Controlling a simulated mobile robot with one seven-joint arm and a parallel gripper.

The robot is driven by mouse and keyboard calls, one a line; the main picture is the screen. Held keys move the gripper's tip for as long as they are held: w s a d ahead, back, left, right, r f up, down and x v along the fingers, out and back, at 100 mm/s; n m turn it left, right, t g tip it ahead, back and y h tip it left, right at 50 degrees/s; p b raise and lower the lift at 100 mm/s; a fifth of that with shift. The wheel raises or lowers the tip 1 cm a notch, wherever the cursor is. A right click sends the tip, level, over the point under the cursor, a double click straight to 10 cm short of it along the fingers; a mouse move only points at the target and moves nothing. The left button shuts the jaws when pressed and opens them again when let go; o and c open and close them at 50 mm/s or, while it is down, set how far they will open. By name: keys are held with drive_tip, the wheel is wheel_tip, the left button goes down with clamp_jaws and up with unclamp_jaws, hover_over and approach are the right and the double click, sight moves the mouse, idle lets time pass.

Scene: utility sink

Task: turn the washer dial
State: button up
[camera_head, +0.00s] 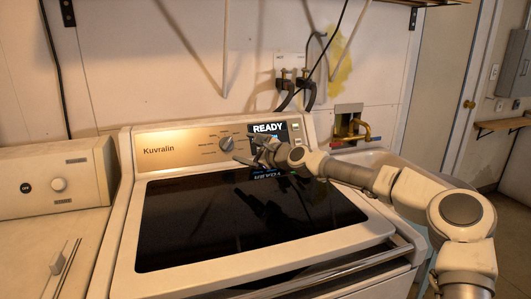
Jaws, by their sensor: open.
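The washer (125,262) has a dark glass lid and a bronze-coloured panel marked "Kuvralin". Its round dial (226,144) sits near the middle of the panel, with small labels around it. A display (268,128) to the right of the dial reads "READY". My gripper (246,150) is open just to the right of the dial, in front of the panel. My arm comes in from the right and hides part of the panel and display. I cannot tell whether a fingertip touches the dial.
A second white machine (25,190) with its own knob (58,184) stands at the left. Behind the washer are wall taps with hoses (300,85) and a brass faucet (355,130) over a sink (375,157).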

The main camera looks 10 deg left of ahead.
drive_tip(key=v, duration=0.8)
drive_tip(key=shift+s+d, duration=0.25)
drive_tip(key=shift+d, duration=0.05)
